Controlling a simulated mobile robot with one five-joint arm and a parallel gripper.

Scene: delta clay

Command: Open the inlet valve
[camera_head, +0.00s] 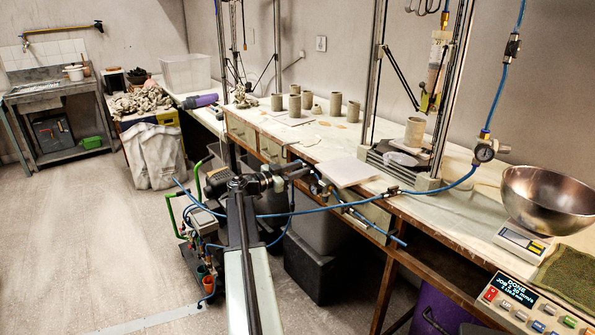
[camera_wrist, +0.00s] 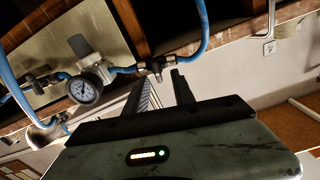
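A small dark valve (camera_wrist: 155,66) sits in the blue air line in the wrist view, just beyond my fingertips and nearer the left finger. I cannot tell its handle position or whether the finger touches it. My gripper (camera_wrist: 165,82) is open, with a gap between its two dark fingers and nothing held. To the valve's left are a silver-grey regulator (camera_wrist: 88,55) and its round gauge (camera_wrist: 85,89). In the head view my gripper (camera_head: 303,170) reaches right to the bench's front edge, close to the regulator (camera_head: 319,188); the valve is hard to make out there.
The blue hose (camera_head: 430,188) runs along the bench front (camera_head: 410,215) to another gauge (camera_head: 485,151). A steel bowl (camera_head: 548,198) and control box (camera_head: 535,303) stand at right. Dark bins (camera_head: 310,265) stand under the bench. The floor at left is clear.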

